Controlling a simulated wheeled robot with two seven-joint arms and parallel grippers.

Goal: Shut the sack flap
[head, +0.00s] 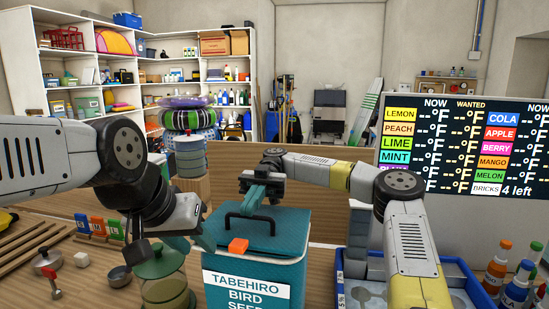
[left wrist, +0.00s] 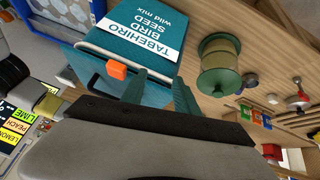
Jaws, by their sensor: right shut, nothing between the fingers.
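The teal bird seed sack (head: 255,285), with a white label, stands upright on the table in front of me. It also shows in the left wrist view (left wrist: 145,40). Its teal flap (head: 285,228) lies across the top, with a black handle and an orange tab (head: 238,246) at the front edge. I cannot tell whether the flap is fully closed. My left gripper (head: 198,241) is open and empty, beside the sack's front left corner, close to the tab; its fingers show in the left wrist view (left wrist: 160,80). My right gripper (head: 255,202) is shut above the flap, by the handle.
A green lidded jar (head: 163,280) stands close to the sack's left, under my left gripper. A blue tray (head: 465,275) and several bottles (head: 515,285) are at the right. Small cards (head: 98,228) and metal cups (head: 119,276) are at the left.

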